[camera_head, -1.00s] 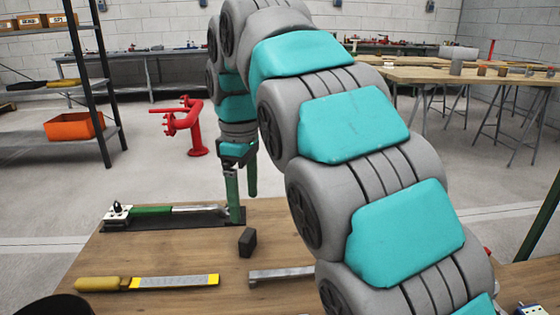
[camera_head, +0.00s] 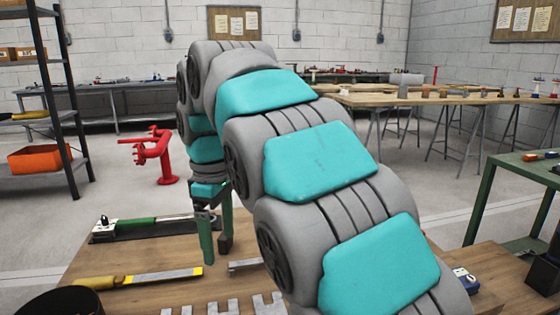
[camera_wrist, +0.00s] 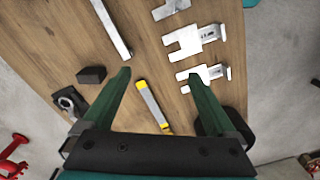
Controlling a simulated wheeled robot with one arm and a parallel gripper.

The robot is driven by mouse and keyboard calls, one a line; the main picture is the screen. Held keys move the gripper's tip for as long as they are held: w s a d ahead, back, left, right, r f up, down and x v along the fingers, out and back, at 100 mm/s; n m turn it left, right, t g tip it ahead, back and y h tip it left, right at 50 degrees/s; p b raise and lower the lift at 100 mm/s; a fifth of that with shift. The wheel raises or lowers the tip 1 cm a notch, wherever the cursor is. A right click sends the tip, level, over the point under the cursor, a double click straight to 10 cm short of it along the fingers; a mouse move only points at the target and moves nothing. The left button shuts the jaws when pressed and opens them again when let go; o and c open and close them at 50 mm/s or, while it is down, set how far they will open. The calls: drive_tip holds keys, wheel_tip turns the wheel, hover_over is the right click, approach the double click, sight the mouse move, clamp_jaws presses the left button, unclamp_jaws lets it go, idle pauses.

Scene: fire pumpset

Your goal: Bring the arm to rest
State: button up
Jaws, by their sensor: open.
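My gripper (camera_head: 216,249) hangs below the bent arm over the wooden tabletop (camera_head: 130,252), its two green fingers pointing down. In the wrist view my gripper (camera_wrist: 158,75) is open, with its fingers spread wide and nothing held between them. The fingers appear to be above the table, but the exact height is hard to tell. A small black block (camera_wrist: 91,75) lies just left of the left finger in the wrist view; in the head view a finger partly hides it. My arm covers much of the tabletop in the head view.
A yellow-handled file (camera_head: 150,276), a metal bar (camera_wrist: 110,27) and notched metal plates (camera_wrist: 195,40) lie on the table. A green-handled tool (camera_head: 137,224) lies at the back left. Beyond stand a red pipe fitting (camera_head: 155,156), shelves and a green table (camera_head: 483,199).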

drive_tip(key=s+d+f+m, duration=0.2)
drive_tip(key=d, duration=0.3)
drive_tip(key=s+d+f+m, duration=0.2)
drive_tip(key=s+d+m, duration=0.1)
drive_tip(key=d, duration=0.3)
drive_tip(key=s+d+f+m, duration=0.2)
drive_tip(key=s+d, duration=0.1)
drive_tip(key=d, duration=0.2)
drive_tip(key=shift+s+d+f+m+g, duration=0.1)
drive_tip(key=shift+d+f+m+g, duration=0.05)
drive_tip(key=shift+d+m+g, duration=0.2)
drive_tip(key=s+d+f+m, duration=0.3)
drive_tip(key=s+f, duration=0.3)
drive_tip(key=s, duration=0.3)
drive_tip(key=s+d+f+m, duration=0.4)
drive_tip(key=s+d+f, duration=0.2)
drive_tip(key=s, duration=0.3)
drive_tip(key=shift+d+f+g, duration=0.15)
drive_tip(key=shift+d+g, duration=0.1)
drive_tip(key=shift+g, duration=0.2)
